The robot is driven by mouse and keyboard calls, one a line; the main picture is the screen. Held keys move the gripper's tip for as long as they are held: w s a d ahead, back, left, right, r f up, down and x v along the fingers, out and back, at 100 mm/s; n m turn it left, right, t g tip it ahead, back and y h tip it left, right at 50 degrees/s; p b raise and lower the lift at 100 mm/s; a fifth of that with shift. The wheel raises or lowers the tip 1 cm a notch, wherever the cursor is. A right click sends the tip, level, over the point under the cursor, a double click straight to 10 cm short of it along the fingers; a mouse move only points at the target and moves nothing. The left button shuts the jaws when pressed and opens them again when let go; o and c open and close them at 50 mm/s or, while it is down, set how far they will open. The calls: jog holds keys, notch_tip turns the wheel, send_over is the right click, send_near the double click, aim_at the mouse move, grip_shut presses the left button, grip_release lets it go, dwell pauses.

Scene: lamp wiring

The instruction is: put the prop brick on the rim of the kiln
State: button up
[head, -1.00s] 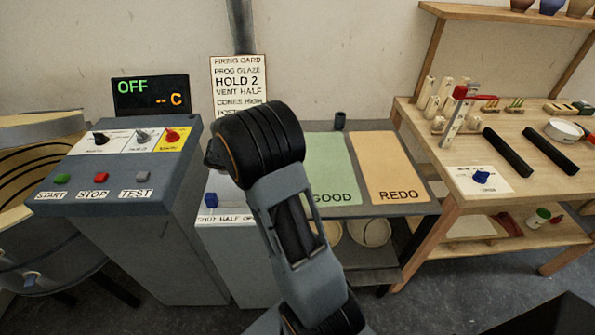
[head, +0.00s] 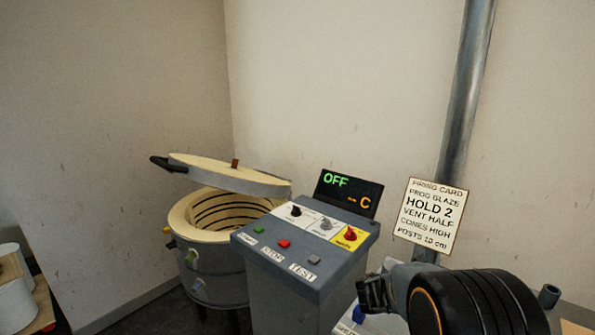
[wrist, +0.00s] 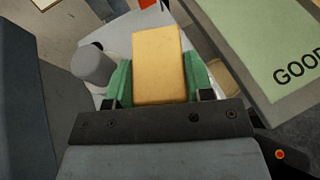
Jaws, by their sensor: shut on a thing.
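The prop brick (wrist: 157,55) is a tan-yellow block in the wrist view. My gripper (wrist: 158,82) is shut on it, with a green pad against each side. The brick does not show in the head view, where my arm stands low at the right. The round kiln (head: 205,268) is in the head view, left of the control box. Its pale rim (head: 180,225) shows at the front and left. Its lid (head: 225,175) is raised and tilted above the opening. My gripper is well to the right of the kiln.
The grey control box (head: 300,260) stands right beside the kiln, with its display (head: 347,192) reading OFF. A firing card (head: 430,215) hangs by a metal pipe (head: 465,100). A table with white round items (head: 15,295) is at the far left. The green GOOD mat (wrist: 265,45) lies near my gripper.

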jog(key=a+n+t+y+p, duration=0.2)
jog(key=a+n+t+y, duration=0.4)
jog(key=a, duration=0.8)
jog(key=n+y, duration=0.1)
jog(key=n, duration=0.1)
jog(key=shift+s+a+r+n+t+y+p, duration=0.25)
jog(key=shift+a+r+n+t+y+p, duration=0.05)
jog(key=shift+n+y, duration=0.1)
